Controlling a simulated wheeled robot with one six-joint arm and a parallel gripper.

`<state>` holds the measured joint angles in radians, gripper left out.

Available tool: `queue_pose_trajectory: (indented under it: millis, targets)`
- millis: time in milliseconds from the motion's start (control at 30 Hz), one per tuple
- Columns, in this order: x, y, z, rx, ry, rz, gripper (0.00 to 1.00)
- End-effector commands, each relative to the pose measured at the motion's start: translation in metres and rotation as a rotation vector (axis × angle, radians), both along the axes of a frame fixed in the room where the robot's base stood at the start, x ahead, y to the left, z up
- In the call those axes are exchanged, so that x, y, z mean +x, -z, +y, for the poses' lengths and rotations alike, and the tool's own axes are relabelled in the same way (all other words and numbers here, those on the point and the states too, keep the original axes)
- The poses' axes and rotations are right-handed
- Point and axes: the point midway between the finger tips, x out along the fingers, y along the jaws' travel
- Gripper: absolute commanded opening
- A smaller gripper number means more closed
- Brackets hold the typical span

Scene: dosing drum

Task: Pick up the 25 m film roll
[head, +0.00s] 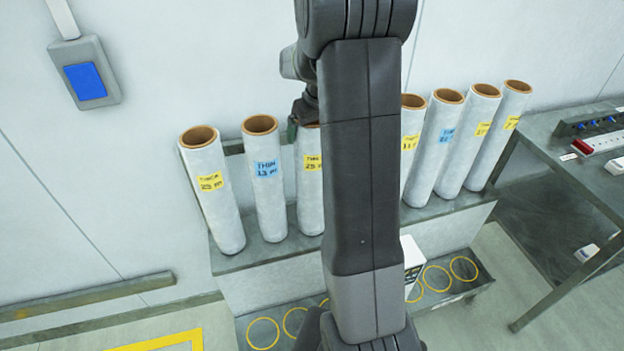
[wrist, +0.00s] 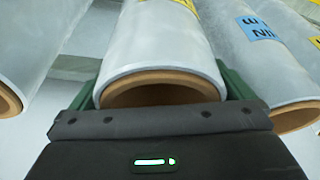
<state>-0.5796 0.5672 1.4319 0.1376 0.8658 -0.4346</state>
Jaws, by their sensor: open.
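Several white film rolls stand upright, leaning slightly, in a row on a shelf. The third from left (head: 311,200) has a yellow label whose number looks like 25; its thickness word is unclear and my arm hides part of it. The leftmost roll (head: 212,195) has a yellow label that also seems to read 25 m. My gripper (head: 308,126) is at the top of the third roll, mostly hidden by my arm in the head view. In the wrist view, the green fingers are open on both sides of a roll (wrist: 165,45); contact cannot be told.
A THIN 13 m roll (head: 267,185) with a blue label stands close to the left of the third roll. More rolls (head: 470,140) stand to the right. The shelf (head: 262,258) has a lower ledge with yellow circles. A dark table (head: 560,200) is at right.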

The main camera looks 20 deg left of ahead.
Motion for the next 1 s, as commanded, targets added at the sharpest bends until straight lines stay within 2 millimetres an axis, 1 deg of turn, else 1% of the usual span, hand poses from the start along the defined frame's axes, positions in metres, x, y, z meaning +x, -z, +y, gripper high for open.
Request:
queue_pose_trajectory:
  millis: [33, 67, 100, 167, 200, 267, 300, 433, 467, 667, 767, 867, 1000]
  targets:
    - [0.000, 0.000, 0.000, 0.000, 0.000, 0.000, 1.00]
    - [0.000, 0.000, 0.000, 0.000, 0.000, 0.000, 0.96]
    - [0.000, 0.000, 0.000, 0.000, 0.000, 0.000, 0.88]
    - [0.000, 0.000, 0.000, 0.000, 0.000, 0.000, 0.76]
    - [0.000, 0.000, 0.000, 0.000, 0.000, 0.000, 0.69]
    - [0.000, 0.000, 0.000, 0.000, 0.000, 0.000, 0.57]
    - [0.000, -0.001, 0.000, 0.000, 0.000, 0.000, 0.49]
    - [0.000, -0.001, 0.000, 0.000, 0.000, 0.000, 0.23]
    - [0.001, -0.004, 0.001, 0.003, 0.000, -0.006, 0.22]
    - [0.001, -0.004, 0.001, 0.004, 0.000, -0.007, 0.22]
    - [0.002, -0.009, 0.001, 0.005, -0.001, -0.009, 0.22]
    - [0.002, -0.020, 0.001, 0.006, 0.000, -0.011, 0.22]
    - [0.002, -0.043, 0.001, 0.006, -0.001, -0.012, 0.22]
